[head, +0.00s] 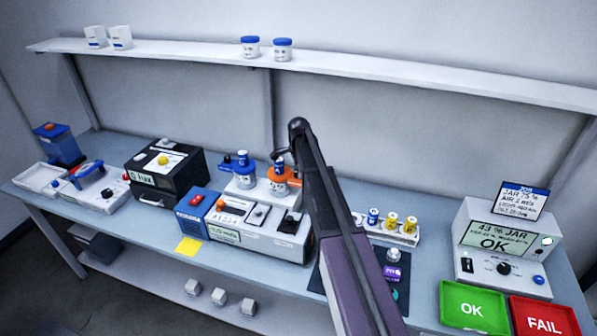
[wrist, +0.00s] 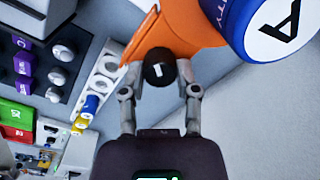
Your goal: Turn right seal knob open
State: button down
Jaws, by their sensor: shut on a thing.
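The right seal knob (wrist: 159,65) is a round black knob with a small white mark, on an orange part (wrist: 190,32) in the wrist view. My gripper (wrist: 158,78) has one finger on each side of the knob and is shut on it. A blue-rimmed white cap with a letter A (wrist: 283,22) is beside the orange part. In the head view the orange unit (head: 277,177) stands right of a similar blue unit (head: 243,172). My gripper is over the orange unit there; my arm and gripper hide the knob.
A grey-blue instrument box (head: 265,232) stands in front of the units. A rack with blue and yellow vials (head: 390,222) is right of my arm. Green OK (head: 472,308) and red FAIL (head: 543,318) trays lie at the right. A shelf (head: 380,68) runs behind.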

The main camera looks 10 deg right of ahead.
jog(key=shift+m, duration=0.6)
jog(key=shift+s, duration=0.1)
jog(key=shift+c, duration=1.7)
grip_release()
jog(key=shift+n, duration=0.4)
